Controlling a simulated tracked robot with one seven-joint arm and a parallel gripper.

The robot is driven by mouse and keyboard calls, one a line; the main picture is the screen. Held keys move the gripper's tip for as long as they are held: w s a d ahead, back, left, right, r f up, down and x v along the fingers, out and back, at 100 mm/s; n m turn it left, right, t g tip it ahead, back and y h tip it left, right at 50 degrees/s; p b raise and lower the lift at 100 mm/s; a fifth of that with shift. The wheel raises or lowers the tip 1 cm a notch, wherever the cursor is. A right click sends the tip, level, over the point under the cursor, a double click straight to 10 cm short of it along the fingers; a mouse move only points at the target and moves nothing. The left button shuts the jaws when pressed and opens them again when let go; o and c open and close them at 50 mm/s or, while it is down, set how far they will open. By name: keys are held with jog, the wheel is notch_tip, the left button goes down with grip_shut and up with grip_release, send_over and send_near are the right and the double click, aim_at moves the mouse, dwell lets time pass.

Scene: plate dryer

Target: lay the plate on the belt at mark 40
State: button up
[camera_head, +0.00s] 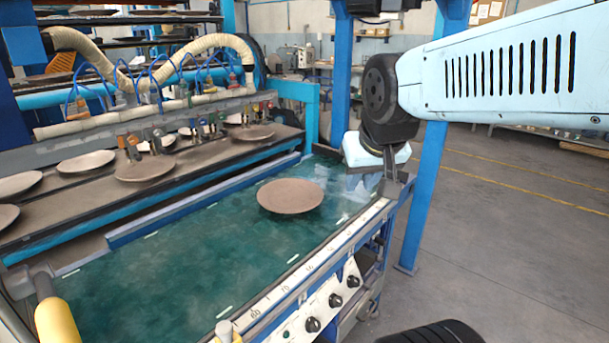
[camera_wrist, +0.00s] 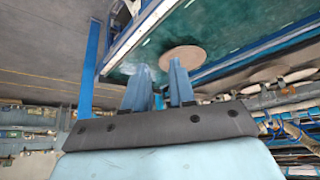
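A round brown plate (camera_head: 290,196) lies flat on the green belt (camera_head: 190,260), towards its far right end. It also shows in the wrist view (camera_wrist: 183,58), beyond the fingers. My gripper (camera_head: 364,187) is over the belt's right end, to the right of the plate and apart from it. In the wrist view its two blue fingers (camera_wrist: 160,68) stand apart with nothing between them. Printed numbers run along the belt's white front rail (camera_head: 327,248); they are too small to read surely, and I cannot make out mark 40.
Several plates, one of them brown (camera_head: 145,169), lie on the parallel line behind, under a row of hoses and suction heads. Control knobs (camera_head: 334,300) line the front panel. A blue post (camera_head: 424,200) stands right of the belt. The belt left of the plate is clear.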

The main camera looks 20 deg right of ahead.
jog(key=s, duration=0.2)
jog(key=s+n, duration=0.1)
jog(key=shift+s+r+y, duration=0.1)
jog(key=shift+r+y, duration=0.2)
jog(key=shift+r, duration=0.05)
dwell(0.4)
